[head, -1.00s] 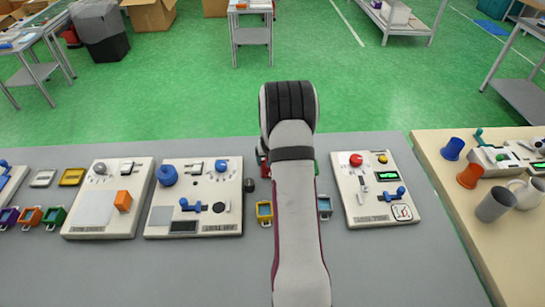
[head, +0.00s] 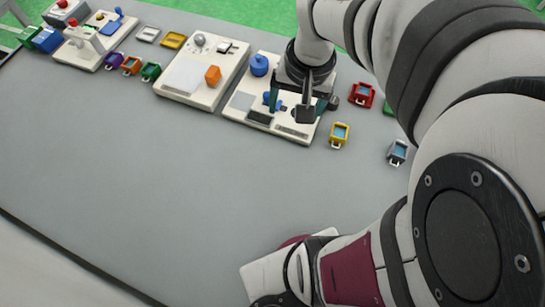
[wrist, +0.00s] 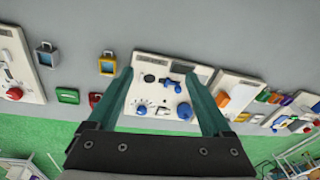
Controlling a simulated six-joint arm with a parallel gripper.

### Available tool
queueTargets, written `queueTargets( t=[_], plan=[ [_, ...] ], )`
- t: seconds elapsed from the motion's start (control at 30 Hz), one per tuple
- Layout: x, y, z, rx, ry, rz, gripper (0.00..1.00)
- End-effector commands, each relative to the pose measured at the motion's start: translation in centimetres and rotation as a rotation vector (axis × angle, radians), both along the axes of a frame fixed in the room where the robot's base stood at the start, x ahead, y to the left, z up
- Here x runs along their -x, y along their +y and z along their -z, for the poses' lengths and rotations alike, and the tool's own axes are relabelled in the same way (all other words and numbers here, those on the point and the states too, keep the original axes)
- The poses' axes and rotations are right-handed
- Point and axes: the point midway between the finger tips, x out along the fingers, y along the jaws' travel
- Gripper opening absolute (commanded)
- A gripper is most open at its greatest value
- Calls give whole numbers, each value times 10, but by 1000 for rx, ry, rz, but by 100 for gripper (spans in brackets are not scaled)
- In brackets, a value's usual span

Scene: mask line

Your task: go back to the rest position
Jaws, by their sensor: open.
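My gripper (head: 294,104) hangs above a white control panel (head: 243,103) with a blue knob (head: 259,65). Its two teal fingers stand apart with nothing between them. In the wrist view my gripper (wrist: 160,73) is also open, and the panel (wrist: 145,67) shows beyond and between the fingers, with blue knobs and a dial. The gripper looks clear of the panel, but the exact height cannot be told. Part of the panel is hidden behind the gripper in the head view.
A white panel with an orange block (head: 212,75) lies to the left. Yellow (head: 339,134), red (head: 362,94) and grey (head: 397,152) small bins stand to the right. The grey table (head: 150,180) is bare in front of the panels.

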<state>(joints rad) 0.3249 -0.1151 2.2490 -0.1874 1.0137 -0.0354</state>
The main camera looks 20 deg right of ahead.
Motion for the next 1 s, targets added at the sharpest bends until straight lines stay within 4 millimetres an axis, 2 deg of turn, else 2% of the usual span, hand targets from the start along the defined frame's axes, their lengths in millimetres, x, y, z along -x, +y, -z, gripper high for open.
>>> queueTargets(
  t=[0.03,0.1,0.2,0.27,0.33,1.0],
  plan=[
    [34,40,-7,-35,28,-48,84],
    [82,78,-8,-83,85,-94,84],
    [127,104,-5,-122,143,-131,84],
    [139,109,-4,-131,160,-140,84],
    [143,111,-3,-135,168,-141,84],
    [141,110,-3,-135,165,-139,84]
  ],
)
